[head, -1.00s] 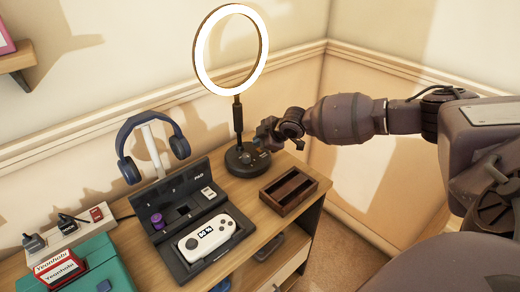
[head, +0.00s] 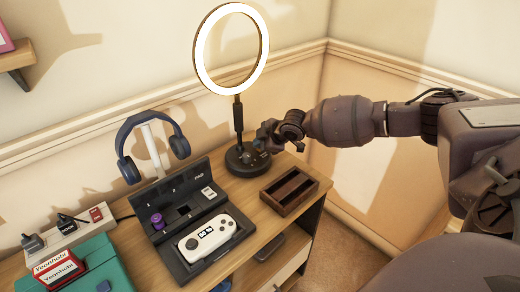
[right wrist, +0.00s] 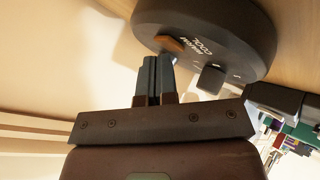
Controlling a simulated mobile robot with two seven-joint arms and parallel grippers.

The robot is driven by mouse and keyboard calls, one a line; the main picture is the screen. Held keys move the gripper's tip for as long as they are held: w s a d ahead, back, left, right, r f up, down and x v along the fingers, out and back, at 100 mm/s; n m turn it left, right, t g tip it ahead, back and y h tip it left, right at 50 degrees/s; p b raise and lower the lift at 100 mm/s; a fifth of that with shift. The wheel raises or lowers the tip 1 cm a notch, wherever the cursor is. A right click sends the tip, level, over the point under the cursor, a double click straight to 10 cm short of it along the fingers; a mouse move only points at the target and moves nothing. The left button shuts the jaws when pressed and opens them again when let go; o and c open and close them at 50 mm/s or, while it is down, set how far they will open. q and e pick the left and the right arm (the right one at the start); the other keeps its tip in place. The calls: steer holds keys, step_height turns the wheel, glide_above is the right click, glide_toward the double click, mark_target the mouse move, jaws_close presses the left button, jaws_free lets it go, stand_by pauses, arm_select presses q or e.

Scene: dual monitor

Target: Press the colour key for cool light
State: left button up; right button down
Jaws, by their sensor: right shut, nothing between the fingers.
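The ring light (head: 262,55) stands lit on a thin stem at the back of the desk. Its round dark base (head: 238,160) also shows in the right wrist view (right wrist: 255,25), with the words WARM and COOL printed on top. A brown key (right wrist: 170,44) sits beside the lettering, and a dark knob-like key (right wrist: 211,79) sits further right. My right gripper (head: 262,148) is shut and empty at the base. In the right wrist view its fingertips (right wrist: 158,60) are right by the brown key; I cannot tell whether they touch it. My left gripper is out of view.
A wooden tray (head: 309,184) stands right of the base, near the desk edge. A black dock (head: 183,264) with a white controller (head: 207,239) and a headphone stand (head: 154,147) are to the left. A power strip (head: 67,232) lies at the far left.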

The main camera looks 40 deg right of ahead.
stand_by(0.8)
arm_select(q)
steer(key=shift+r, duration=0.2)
arm_select(e)
steer(key=shift+r, duration=0.5)
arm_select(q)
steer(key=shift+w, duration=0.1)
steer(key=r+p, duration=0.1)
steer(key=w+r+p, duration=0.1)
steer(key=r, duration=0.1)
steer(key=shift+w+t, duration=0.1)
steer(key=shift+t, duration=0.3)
arm_select(e)
step_height(320, 180, up, 6)
